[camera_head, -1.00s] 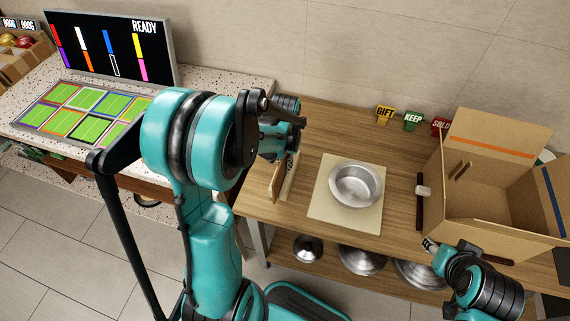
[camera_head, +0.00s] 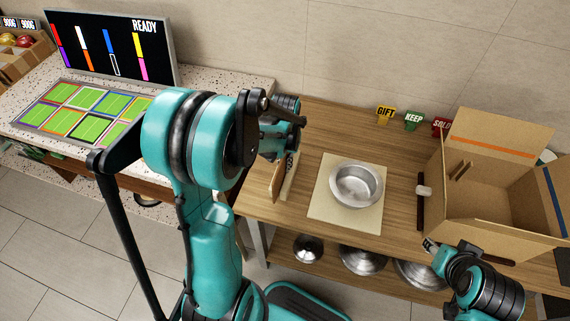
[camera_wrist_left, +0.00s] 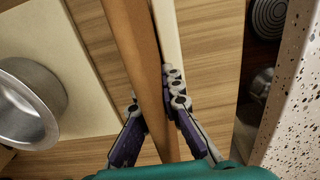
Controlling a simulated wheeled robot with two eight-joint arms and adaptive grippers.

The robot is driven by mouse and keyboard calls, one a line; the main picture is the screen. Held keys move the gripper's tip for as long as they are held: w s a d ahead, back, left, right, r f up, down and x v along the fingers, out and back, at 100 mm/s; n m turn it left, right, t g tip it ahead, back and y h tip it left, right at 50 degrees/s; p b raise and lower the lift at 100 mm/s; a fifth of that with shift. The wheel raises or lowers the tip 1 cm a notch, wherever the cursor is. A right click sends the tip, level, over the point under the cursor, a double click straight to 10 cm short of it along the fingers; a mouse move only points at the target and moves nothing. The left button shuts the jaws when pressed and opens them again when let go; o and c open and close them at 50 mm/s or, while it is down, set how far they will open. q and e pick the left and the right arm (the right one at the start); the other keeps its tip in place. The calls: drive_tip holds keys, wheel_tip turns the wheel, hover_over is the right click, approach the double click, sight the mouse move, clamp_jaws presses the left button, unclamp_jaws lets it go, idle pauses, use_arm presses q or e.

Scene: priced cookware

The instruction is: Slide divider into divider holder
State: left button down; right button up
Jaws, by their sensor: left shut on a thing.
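The divider, a thin brown wooden panel (camera_head: 276,184), stands on edge at the left end of the wooden table. In the left wrist view the divider (camera_wrist_left: 137,50) runs between the fingers of my left gripper (camera_wrist_left: 155,125), which is shut on it. In the head view the left gripper is mostly hidden behind its own arm. A pale strip (camera_wrist_left: 167,35) lies alongside the divider. Inside the open cardboard box (camera_head: 490,205) a small slotted wooden piece (camera_head: 461,170) shows; I cannot tell if it is the divider holder. My right gripper (camera_head: 431,244) is by the box's near left corner.
A steel pan (camera_head: 356,184) sits on a beige mat (camera_head: 325,208) mid-table. GIFT, KEEP and SOLD tags (camera_head: 413,121) stand behind. A speckled counter with a screen (camera_head: 110,45) is at left.

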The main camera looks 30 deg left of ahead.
use_arm(q)
drive_tip(key=shift+r, duration=0.1)
idle(0.4)
drive_tip(key=shift+r+p, duration=1)
drive_tip(key=shift+r, duration=0.2)
drive_tip(key=shift+a+f, duration=0.1)
drive_tip(key=shift+f, duration=0.05)
drive_tip(key=shift+f+b, duration=1.25)
drive_tip(key=shift+r, duration=0.1)
idle(0.7)
drive_tip(key=shift+r+p, duration=1.1)
drive_tip(key=shift+r, duration=0.2)
